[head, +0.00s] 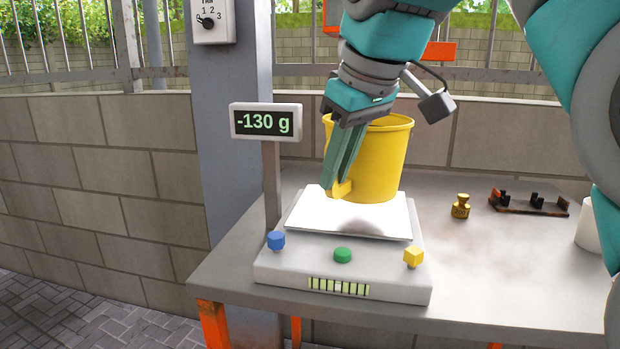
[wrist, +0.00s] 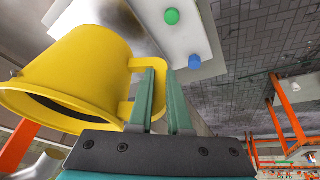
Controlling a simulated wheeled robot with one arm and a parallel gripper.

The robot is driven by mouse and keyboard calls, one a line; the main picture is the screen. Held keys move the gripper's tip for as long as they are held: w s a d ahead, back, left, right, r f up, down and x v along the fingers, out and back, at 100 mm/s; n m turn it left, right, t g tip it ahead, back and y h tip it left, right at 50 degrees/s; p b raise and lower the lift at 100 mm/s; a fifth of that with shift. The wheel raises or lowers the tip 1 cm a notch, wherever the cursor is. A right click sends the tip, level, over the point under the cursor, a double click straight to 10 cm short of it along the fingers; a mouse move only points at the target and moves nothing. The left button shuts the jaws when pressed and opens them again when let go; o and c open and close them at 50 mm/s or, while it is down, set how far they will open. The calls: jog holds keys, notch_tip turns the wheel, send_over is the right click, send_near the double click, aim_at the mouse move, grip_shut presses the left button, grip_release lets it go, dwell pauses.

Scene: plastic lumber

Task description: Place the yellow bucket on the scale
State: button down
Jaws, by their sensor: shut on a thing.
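The yellow bucket (head: 378,160) is upright over the scale's white plate (head: 305,213) in the head view. I cannot tell for sure whether its bottom touches the plate. My gripper (head: 340,178) is shut on the bucket's handle at its left side. The wrist view shows the green fingers (wrist: 163,100) closed at the handle (wrist: 127,108) of the bucket (wrist: 75,75). The scale (head: 330,276) stands on the table. Its display (head: 265,122) reads -130 g.
The scale has a blue knob (head: 276,240), a green button (head: 342,255) and a yellow knob (head: 413,257) in front. On the grey table (head: 500,275), a brass weight (head: 461,206) and a small rack (head: 528,203) lie to the right. A grey post (head: 232,130) stands behind the display.

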jog(key=w+f, duration=0.1)
jog(key=w+f+b, duration=0.1)
jog(key=w, duration=0.1)
jog(key=w+f, duration=0.1)
jog(key=f, duration=0.1)
jog(key=shift+w+a+b, duration=0.15)
jog(key=shift+a+b, duration=0.15)
jog(key=shift+a, duration=0.05)
jog(key=c, duration=0.9)
grip_release()
jog(key=shift+f, duration=0.1)
jog(key=shift+o, duration=0.2)
